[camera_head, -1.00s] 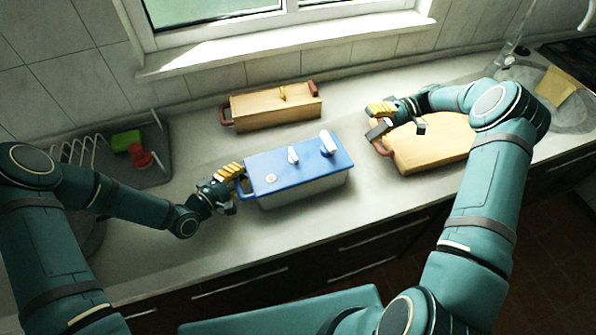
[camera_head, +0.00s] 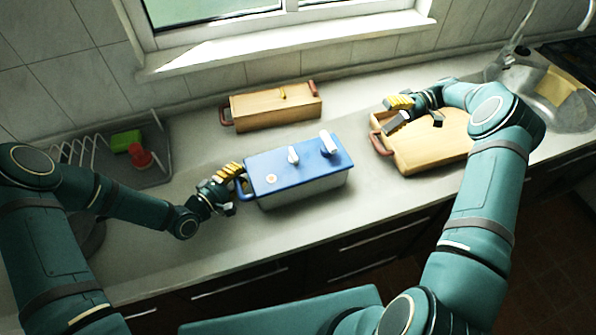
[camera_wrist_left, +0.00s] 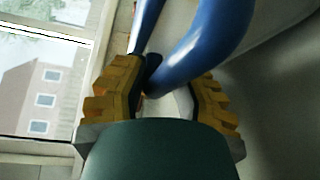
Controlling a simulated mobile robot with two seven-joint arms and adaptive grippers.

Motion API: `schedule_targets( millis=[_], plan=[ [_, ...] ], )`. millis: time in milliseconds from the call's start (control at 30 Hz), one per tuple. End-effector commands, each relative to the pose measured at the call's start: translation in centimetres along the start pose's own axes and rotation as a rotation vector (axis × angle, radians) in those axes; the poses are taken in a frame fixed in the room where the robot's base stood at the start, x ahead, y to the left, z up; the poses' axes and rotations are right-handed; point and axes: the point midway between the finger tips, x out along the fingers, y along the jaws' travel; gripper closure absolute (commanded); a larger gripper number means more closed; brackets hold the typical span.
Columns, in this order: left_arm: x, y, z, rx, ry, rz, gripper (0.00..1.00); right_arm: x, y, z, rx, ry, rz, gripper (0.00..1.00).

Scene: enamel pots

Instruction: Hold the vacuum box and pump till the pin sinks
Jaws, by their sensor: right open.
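The vacuum box (camera_head: 297,172) has a blue lid and a pale body and stands on the counter. On its lid are a tall white knob (camera_head: 328,143), a smaller white knob (camera_head: 293,155) and a small pale round disc (camera_head: 271,178). I cannot tell which part is the pump or the pin. My left gripper (camera_head: 232,190) is at the box's left blue handle. The left wrist view shows its yellow-padded fingers (camera_wrist_left: 165,100) apart, with the blue handle (camera_wrist_left: 205,45) reaching between them. My right gripper (camera_head: 415,117) is open and empty above the wooden box at right.
A wooden box (camera_head: 275,109) with red handles stands behind the vacuum box. A larger wooden box (camera_head: 425,150) lies under my right gripper. A dark drying rack (camera_head: 150,176) with a green item (camera_head: 125,140) and a red item (camera_head: 140,157) is at left. A sink (camera_head: 560,92) is at right.

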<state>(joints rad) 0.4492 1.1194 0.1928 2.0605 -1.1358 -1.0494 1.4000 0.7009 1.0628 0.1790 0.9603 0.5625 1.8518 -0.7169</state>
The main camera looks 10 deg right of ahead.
Motion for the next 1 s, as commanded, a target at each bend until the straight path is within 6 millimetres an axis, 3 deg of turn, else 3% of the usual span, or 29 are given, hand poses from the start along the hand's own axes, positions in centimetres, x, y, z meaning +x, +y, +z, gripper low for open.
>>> schedule_targets(
  millis=[333, 467, 1000],
  plan=[
    [0.1, 0.3, 0.1, 0.003, -0.004, 0.008, 0.61, 0.0, 0.0, 0.0, 0.0, 0.0, 0.0, 0.15],
    [-0.8, 0.3, 0.1, 0.003, -0.003, 0.009, 0.61, 0.0, 0.0, 0.0, 0.0, 0.0, 0.0, 0.15],
    [-10.4, 0.2, 0.0, 0.002, 0.0, 0.007, 0.61, 0.0, 0.0, 0.0, 0.0, 0.0, 0.0, 0.15]
  ],
)
